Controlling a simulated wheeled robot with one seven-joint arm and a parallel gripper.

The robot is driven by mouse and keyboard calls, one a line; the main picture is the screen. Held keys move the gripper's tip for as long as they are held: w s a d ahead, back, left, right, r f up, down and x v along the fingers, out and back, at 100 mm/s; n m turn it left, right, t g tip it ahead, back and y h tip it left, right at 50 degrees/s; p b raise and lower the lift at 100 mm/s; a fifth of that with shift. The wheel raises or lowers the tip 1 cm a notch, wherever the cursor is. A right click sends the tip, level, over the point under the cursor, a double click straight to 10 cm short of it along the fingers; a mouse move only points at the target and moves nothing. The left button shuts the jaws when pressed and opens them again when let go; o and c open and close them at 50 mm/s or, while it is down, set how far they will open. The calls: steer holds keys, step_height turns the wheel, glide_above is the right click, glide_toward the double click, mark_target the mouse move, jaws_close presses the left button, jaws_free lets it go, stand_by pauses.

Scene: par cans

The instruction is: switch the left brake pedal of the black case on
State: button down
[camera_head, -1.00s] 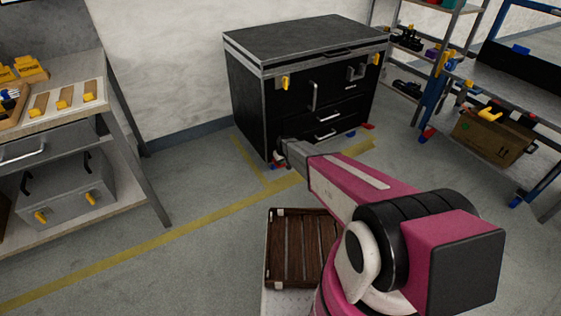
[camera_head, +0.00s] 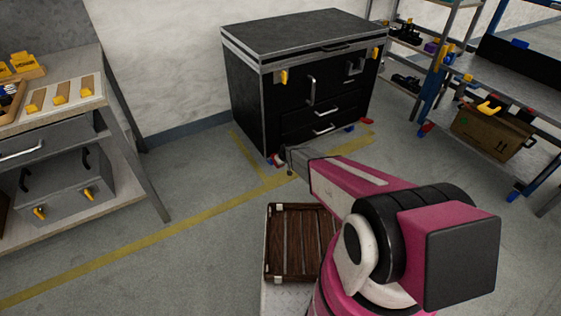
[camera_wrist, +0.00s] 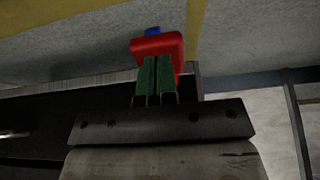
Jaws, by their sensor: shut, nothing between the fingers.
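The black case (camera_head: 252,97) stands on the floor against the wall, with a red and blue brake pedal at its left front foot. In the head view only a small part of this left pedal (camera_head: 275,160) shows beside my arm's end. In the wrist view the red pedal (camera_wrist: 170,43) has a small blue piece (camera_wrist: 152,31) beyond it. My gripper (camera_wrist: 157,60) is shut and empty, with its green fingertips overlapping the red pedal in the picture; I cannot tell whether they touch it. In the head view my gripper (camera_head: 284,153) is small and partly hidden by the wrist.
The case's right pedal (camera_head: 367,121) is red, with a blue piece beside it. A brown slatted crate (camera_head: 268,245) lies near my base. A workbench (camera_head: 140,165) stands at left, a blue-framed bench (camera_head: 433,100) at right. The floor between is open.

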steer(key=shift+f, duration=0.35)
stand_by(0.3)
steer(key=shift+s+r, duration=0.1)
steer(key=shift+r, duration=0.05)
steer(key=s+d+v, duration=0.1)
steer(key=v, duration=1.2)
steer(key=shift+s, duration=0.15)
steer(key=s+d+r+m+g+h, duration=0.1)
steer(key=s+d+r+m, duration=0.1)
steer(key=s+d+r, duration=0.3)
steer(key=s+d+r+m+g, duration=0.2)
steer(key=s+d+r, duration=0.4)
steer(key=s+r, duration=0.6)
steer(key=s+d+r+m+g+h, duration=0.1)
steer(key=s+d+r+m, duration=0.1)
steer(key=s+d+r, duration=0.4)
steer(key=s+r, duration=0.3)
steer(key=r, duration=0.1)
steer(key=shift+r+h, duration=0.3)
